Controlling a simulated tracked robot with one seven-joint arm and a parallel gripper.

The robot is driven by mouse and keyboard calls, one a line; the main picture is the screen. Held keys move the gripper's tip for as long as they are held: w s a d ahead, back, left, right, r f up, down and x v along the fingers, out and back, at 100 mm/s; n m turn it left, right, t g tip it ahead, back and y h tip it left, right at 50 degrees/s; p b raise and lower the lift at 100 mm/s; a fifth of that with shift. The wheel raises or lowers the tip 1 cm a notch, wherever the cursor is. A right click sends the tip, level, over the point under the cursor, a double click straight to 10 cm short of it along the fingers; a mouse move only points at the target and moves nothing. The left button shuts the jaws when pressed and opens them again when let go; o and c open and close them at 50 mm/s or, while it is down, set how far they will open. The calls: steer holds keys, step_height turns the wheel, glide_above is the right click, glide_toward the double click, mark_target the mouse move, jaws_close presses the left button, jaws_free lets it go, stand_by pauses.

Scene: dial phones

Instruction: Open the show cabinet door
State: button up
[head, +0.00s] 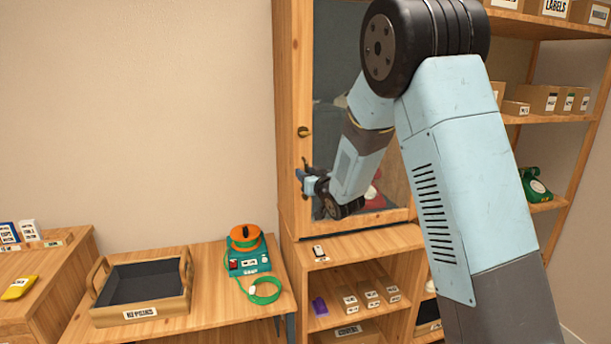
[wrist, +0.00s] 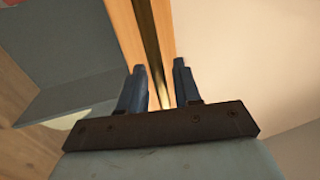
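The show cabinet (head: 290,60) is a tall wooden case with a wood-framed glass door (head: 335,50). A small brass knob (head: 304,132) sits on the left part of its front. My gripper (head: 302,177) is at the cabinet's left front edge, below the knob. In the wrist view my gripper (wrist: 158,66) is open, its two dark blue fingers apart. A wooden upright (wrist: 128,30) with a dark and golden strip (wrist: 153,60) runs up between them. I cannot tell whether the fingers touch it. My arm hides much of the door's right side.
A wooden table at left holds a tray (head: 140,312) and a teal device with an orange reel (head: 246,240). Open shelves (head: 365,243) with small boxes are below the cabinet. A shelf at right holds a green phone (head: 535,188). The wall left of the cabinet is bare.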

steer(key=shift+c, duration=0.2)
jaws_close()
steer(key=shift+a, duration=0.1)
